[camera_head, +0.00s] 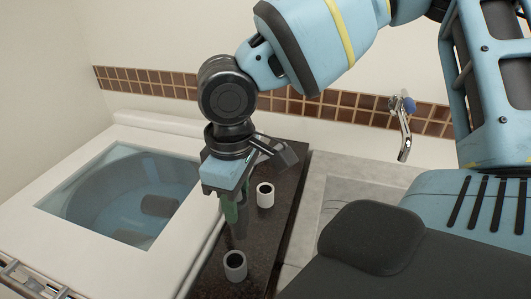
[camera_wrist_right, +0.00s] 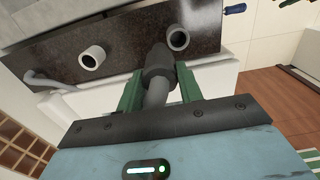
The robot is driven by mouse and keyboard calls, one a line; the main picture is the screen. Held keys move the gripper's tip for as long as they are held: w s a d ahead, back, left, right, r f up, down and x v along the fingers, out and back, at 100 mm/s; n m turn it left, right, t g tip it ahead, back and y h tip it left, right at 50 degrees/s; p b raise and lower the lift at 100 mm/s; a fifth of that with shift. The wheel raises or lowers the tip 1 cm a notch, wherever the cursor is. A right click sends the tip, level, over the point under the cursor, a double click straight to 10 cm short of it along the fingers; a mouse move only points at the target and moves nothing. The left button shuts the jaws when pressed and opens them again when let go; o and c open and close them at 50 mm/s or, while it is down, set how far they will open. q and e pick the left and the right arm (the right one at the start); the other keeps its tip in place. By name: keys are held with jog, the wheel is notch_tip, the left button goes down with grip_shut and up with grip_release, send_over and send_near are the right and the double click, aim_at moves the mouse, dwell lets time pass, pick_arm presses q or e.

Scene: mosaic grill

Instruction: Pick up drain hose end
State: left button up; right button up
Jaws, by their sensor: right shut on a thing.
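My right gripper (camera_head: 233,205) points down over the dark stone counter, its green fingers shut on the drain hose end. In the right wrist view, the hose end (camera_wrist_right: 158,72) is a grey tube with a wider dark collar, held between the two green fingers (camera_wrist_right: 158,92). In the head view, the hose end (camera_head: 239,230) hangs below the fingers, partly hidden by them. Two short open pale grey pipe stubs stand on the counter: a far one (camera_head: 265,200) and a near one (camera_head: 235,271). Both also show in the right wrist view. My left gripper is not in view.
A white top-load washer (camera_head: 210,233) with a clear lid window stands left of the counter. A grey sink (camera_head: 335,196) and a wall tap (camera_head: 404,140) are at the right. A blue-handled tool (camera_wrist_right: 235,9) lies near the counter's edge. A metal rack (camera_head: 35,281) is at lower left.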

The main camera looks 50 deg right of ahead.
jog(key=shift+s+a, duration=0.45)
jog(key=shift+a, duration=0.4)
jog(key=shift+s+a, duration=0.45)
jog(key=shift+a, duration=0.35)
